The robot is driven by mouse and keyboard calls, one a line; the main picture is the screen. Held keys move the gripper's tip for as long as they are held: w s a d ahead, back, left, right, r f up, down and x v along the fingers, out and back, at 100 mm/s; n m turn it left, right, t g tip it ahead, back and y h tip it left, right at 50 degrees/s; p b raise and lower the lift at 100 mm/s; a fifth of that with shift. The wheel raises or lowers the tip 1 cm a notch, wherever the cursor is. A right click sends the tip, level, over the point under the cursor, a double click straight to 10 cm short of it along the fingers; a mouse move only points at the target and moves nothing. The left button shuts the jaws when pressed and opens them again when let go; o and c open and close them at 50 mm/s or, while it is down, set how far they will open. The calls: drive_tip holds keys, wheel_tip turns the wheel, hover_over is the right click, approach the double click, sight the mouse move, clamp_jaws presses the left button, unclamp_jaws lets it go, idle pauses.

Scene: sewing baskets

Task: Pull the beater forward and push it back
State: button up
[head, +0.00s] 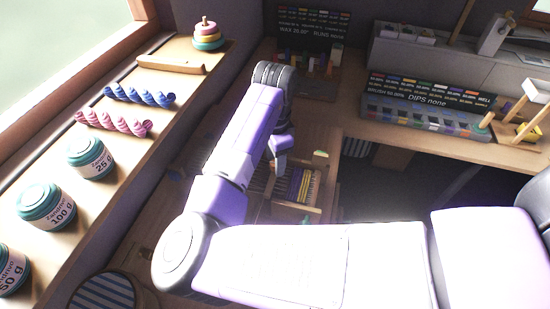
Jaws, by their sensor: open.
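A small wooden loom (297,212) with yellow, purple and dark striped threads stands on the table in the middle of the head view. The beater cannot be made out clearly; a pale wooden piece (320,154) shows at the loom's far right. My gripper (279,160) points down over the loom's far left part. It is open, but its fingertips are mostly hidden, and I cannot tell whether they touch anything.
A shelf on the left holds labelled jars (91,157), pink yarn (113,122), blue yarn (139,95) and a stacked ring toy (208,36). A colour tray (425,113) and a wooden stand (522,115) are at the right. A striped round basket (103,293) is at lower left.

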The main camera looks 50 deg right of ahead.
clamp_jaws()
idle(1.4)
